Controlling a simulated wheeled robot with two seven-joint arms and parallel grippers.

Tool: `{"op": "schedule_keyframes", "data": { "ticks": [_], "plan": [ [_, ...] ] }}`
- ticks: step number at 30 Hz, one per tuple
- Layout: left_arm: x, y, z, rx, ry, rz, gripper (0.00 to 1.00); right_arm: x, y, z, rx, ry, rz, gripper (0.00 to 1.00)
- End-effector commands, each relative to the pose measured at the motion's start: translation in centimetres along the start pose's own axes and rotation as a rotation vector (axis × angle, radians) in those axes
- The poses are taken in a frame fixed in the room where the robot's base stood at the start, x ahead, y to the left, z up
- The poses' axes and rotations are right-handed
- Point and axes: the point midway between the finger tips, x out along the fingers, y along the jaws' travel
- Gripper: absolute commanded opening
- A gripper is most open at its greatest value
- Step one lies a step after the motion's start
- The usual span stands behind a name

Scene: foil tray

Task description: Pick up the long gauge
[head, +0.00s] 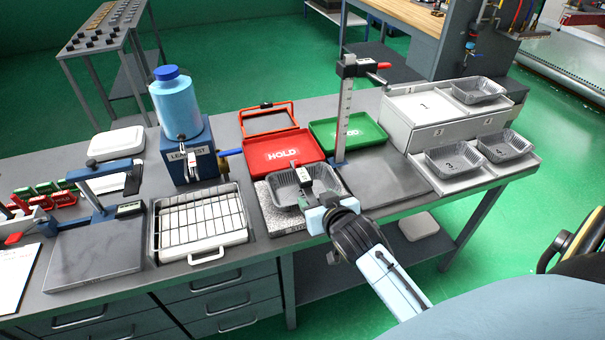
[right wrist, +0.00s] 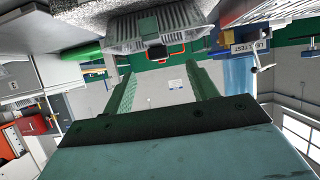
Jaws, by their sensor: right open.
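My right gripper (head: 317,192) is at the front edge of a foil tray (head: 283,190) that stands on a speckled plate. In the right wrist view, its two fingers (right wrist: 165,90) are apart, with nothing held between them. A small pale block with a dark mark (head: 303,175) shows at the tray in the head view. I cannot tell whether this is the long gauge. My left gripper is out of view.
A tall scaled column (head: 344,115) stands right of the red HOLD tray (head: 285,152) and near a green tray (head: 350,132). A wire rack (head: 200,222) lies left. More foil trays (head: 454,158) sit right. A bare grey plate (head: 388,182) lies between.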

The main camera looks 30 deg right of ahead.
Motion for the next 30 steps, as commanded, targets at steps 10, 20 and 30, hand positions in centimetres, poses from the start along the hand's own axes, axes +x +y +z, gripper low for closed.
{"op": "schedule_keyframes", "data": {
  "ticks": [10, 20, 30],
  "plan": [
    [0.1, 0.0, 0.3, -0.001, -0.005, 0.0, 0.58, 3.9, 0.4, -2.6, 0.019, 0.052, 0.008, 0.58],
    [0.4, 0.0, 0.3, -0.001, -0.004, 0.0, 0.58, 7.6, 0.4, -2.6, 0.019, 0.049, 0.008, 0.58],
    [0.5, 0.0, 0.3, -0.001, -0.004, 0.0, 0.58, 10.9, 0.6, -2.7, 0.017, 0.05, 0.008, 0.58]
  ]
}}
